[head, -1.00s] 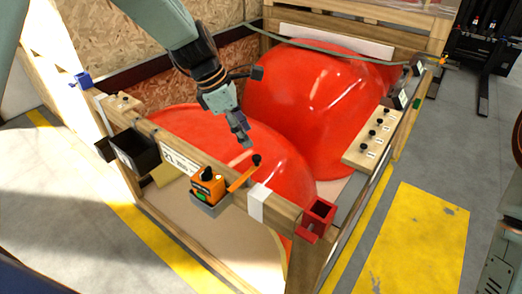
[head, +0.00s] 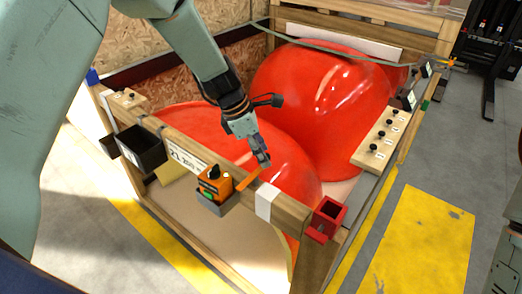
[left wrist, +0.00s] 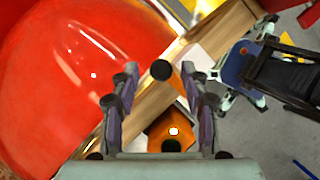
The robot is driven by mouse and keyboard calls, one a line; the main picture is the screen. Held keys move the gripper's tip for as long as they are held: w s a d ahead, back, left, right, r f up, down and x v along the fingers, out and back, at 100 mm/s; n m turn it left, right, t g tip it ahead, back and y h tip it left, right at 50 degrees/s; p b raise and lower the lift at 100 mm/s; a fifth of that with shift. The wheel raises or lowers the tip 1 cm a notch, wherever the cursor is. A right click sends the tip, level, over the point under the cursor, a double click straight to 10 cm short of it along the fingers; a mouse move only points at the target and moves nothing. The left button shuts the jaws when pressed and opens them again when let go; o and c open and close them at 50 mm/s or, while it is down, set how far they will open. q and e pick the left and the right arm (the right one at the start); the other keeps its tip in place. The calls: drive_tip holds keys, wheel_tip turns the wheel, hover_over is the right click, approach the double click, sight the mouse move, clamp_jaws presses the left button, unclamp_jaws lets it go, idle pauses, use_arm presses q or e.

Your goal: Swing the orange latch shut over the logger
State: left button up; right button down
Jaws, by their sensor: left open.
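The orange logger (head: 215,186) with a black knob and green patch sits in a grey holder (head: 216,206) on the crate's front beam. The orange latch (head: 248,180) sticks out from beside the logger to the right and back, swung away from it. My left gripper (head: 262,159) is at the latch's free end and hides its black knob in the head view. In the left wrist view the knob (left wrist: 160,70) shows between the open fingers (left wrist: 162,84), with a gap on both sides. The logger (left wrist: 168,132) shows below it. My right gripper is not seen.
The wooden front beam (head: 290,207) carries a black bin (head: 140,150) at left and a red holder (head: 327,218) at right. Large red nosecones (head: 325,100) fill the crate behind. A board with black knobs (head: 380,138) stands at right.

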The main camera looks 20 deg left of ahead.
use_arm(q)
drive_tip(key=shift+d+r, duration=0.1)
drive_tip(key=shift+d, duration=0.15)
drive_tip(key=c, duration=0.4)
drive_tip(key=shift+a, duration=0.1)
clamp_jaws()
drive_tip(key=shift+s, duration=0.1)
drive_tip(key=m+p, duration=0.1)
drive_tip(key=m+g+p, duration=0.1)
drive_tip(key=shift+s+d+m, duration=0.1)
drive_tip(key=shift+d+m, duration=0.3)
drive_tip(key=m, duration=0.1)
drive_tip(key=m+g+p, duration=0.1)
drive_tip(key=shift+s+d+m, duration=0.25)
drive_tip(key=shift+d+m, duration=0.05)
drive_tip(key=shift+d, duration=0.05)
drive_tip(key=m, duration=0.1)
drive_tip(key=m+g+p, duration=0.1)
drive_tip(key=shift+s+d+m, duration=0.25)
drive_tip(key=shift+d+m, duration=0.05)
drive_tip(key=shift+s+d+m+g, duration=0.1)
drive_tip(key=shift+s+m+g, duration=0.15)
drive_tip(key=shift+m, duration=0.45)
drive_tip(key=shift+s+d+m+g, duration=0.15)
drive_tip(key=shift+m+g, duration=0.2)
drive_tip(key=shift+m, duration=0.35)
